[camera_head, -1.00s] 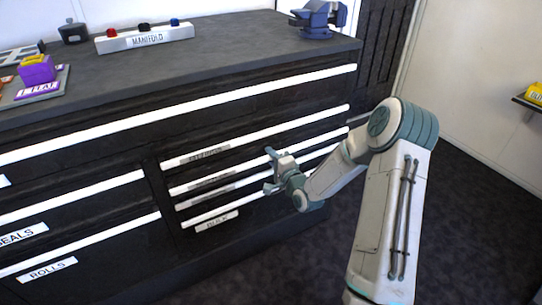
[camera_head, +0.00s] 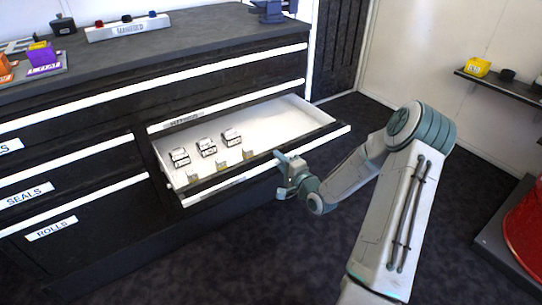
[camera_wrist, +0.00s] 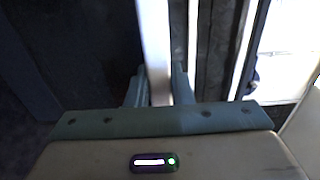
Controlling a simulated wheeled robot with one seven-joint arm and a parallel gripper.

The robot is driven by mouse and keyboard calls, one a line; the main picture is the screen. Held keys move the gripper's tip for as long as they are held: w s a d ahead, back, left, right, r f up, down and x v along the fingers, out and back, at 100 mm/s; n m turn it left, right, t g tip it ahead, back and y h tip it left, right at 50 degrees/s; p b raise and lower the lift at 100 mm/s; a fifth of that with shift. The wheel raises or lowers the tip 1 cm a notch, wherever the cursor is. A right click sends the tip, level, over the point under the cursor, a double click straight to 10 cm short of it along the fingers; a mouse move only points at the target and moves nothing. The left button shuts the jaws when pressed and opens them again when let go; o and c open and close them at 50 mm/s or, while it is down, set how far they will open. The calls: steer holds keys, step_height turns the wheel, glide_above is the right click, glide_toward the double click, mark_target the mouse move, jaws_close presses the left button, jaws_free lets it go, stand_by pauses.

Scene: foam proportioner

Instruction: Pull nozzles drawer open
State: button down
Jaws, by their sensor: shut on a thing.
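A drawer (camera_head: 275,118) with a white interior stands pulled out of the black cabinet in the head view. Its front carries a long white handle strip (camera_head: 325,138). Several small labelled blocks (camera_head: 207,147) sit inside at its left part; I cannot read their labels. My gripper (camera_head: 282,160) is at the middle of the drawer front. In the wrist view, my gripper (camera_wrist: 160,90) has its two fingers on either side of the white handle strip (camera_wrist: 154,40), shut on it.
The cabinet's left drawers, labelled SEALS (camera_head: 30,195) and ROLLS (camera_head: 52,229), are shut. The worktop holds a manifold block (camera_head: 128,27) and a vise (camera_head: 272,10). A wall shelf (camera_head: 505,83) and a red object (camera_head: 526,225) are at the right. Dark floor lies free between.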

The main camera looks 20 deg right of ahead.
steer(key=p+v, duration=0.1)
steer(key=v, duration=0.6)
steer(key=shift+s, duration=0.15)
steer(key=c, duration=1.3)
jaws_free()
steer(key=p+v, duration=0.2)
steer(key=v, duration=1.1)
steer(key=shift+s+d+r, duration=0.1)
steer(key=shift+s+d, duration=0.05)
steer(key=shift+s, duration=0.25)
